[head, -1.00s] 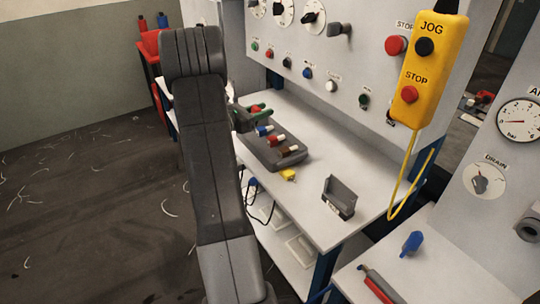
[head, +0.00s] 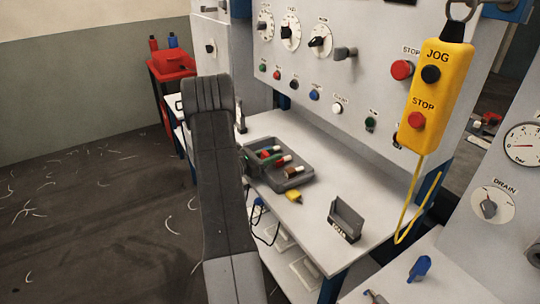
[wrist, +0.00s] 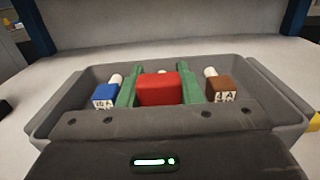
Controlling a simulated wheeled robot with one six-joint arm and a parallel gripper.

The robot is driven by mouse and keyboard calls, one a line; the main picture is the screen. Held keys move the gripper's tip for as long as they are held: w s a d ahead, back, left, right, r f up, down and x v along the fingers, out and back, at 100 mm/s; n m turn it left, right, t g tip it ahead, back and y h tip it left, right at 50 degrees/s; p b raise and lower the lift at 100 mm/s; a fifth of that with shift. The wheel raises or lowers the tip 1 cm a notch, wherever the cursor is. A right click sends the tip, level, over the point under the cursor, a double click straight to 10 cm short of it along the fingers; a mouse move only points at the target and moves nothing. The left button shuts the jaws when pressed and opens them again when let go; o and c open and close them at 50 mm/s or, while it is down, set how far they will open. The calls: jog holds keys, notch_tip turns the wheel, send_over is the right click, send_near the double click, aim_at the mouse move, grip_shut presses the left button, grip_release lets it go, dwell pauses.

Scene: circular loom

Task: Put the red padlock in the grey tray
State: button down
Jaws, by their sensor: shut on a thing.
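The red padlock (wrist: 158,90) shows as a red block between the two green fingers of my gripper (wrist: 158,80) in the wrist view. The grey tray (head: 298,184) stands on the white bench in the head view. My gripper (head: 258,159) is over the left part of the tray, with the padlock (head: 264,154) partly hidden by the fingers. In the wrist view the tray (wrist: 290,107) surrounds the padlock on the sides. I cannot tell whether the padlock touches its floor.
A dark open holder (head: 346,218) stands to the right. A yellow pendant (head: 436,95) hangs at right.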

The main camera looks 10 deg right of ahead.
jog(key=shift+f, duration=0.2)
jog(key=c, duration=1)
grip_release()
jog(key=shift+r, duration=0.1)
jog(key=shift+r, duration=0.2)
jog(key=b+v, duration=0.1)
jog(key=v, duration=1.1)
jog(key=shift+f+b, duration=0.1)
jog(key=shift+b, duration=0.25)
